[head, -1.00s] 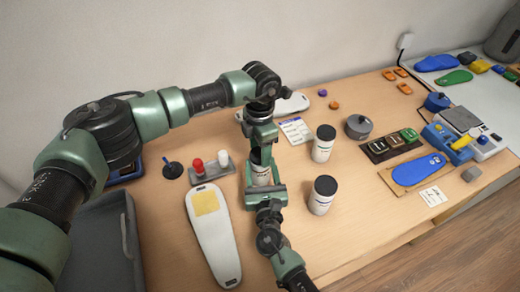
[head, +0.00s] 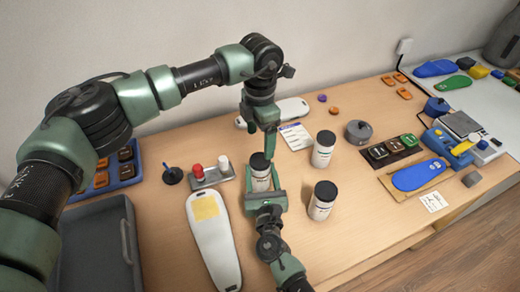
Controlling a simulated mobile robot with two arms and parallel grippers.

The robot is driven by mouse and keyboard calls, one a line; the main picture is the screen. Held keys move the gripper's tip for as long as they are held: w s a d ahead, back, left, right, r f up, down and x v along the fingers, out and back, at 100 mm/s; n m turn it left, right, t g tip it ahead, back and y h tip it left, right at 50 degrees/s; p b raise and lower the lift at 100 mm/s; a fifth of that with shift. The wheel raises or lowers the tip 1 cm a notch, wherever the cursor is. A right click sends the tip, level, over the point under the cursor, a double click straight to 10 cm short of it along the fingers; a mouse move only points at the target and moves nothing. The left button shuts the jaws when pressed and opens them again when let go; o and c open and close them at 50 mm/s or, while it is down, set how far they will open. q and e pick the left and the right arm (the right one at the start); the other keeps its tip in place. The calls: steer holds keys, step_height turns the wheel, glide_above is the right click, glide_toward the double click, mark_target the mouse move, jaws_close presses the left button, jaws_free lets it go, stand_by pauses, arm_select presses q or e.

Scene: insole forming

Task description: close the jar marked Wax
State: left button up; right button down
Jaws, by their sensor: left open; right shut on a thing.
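A white jar (head: 261,181) stands between the fingers of my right gripper (head: 266,186), which is shut on its body. A black lid (head: 259,161) sits on top of this jar; whether it is fully tightened I cannot tell. The label is too small to read. My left gripper (head: 269,150) is open, pointing down, just above and beside the lid, and holds nothing visible. Two more white jars with black lids stand to the right, one farther back (head: 322,154) and one nearer (head: 320,206); their labels are unreadable too.
A white insole form with a yellow patch (head: 206,208) lies left of the held jar. A stand with red and white knobs (head: 212,177) is behind it. A grey tray (head: 98,245) and a blue tray (head: 127,170) are at the left. Bare table lies around the right-hand jars.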

arm_select(q)
steer(key=shift+r, duration=2.3)
arm_select(e)
steer(key=shift+c, duration=2.2)
jaws_free()
steer(key=shift+s+f, duration=0.15)
steer(key=shift+s, duration=0.35)
arm_select(q)
steer(key=shift+f+b, duration=0.8)
steer(key=shift+f, duration=0.05)
arm_select(e)
steer(key=s, duration=0.4)
steer(key=s+d, duration=0.1)
steer(key=s, duration=0.1)
steer(key=shift+s, duration=0.4)
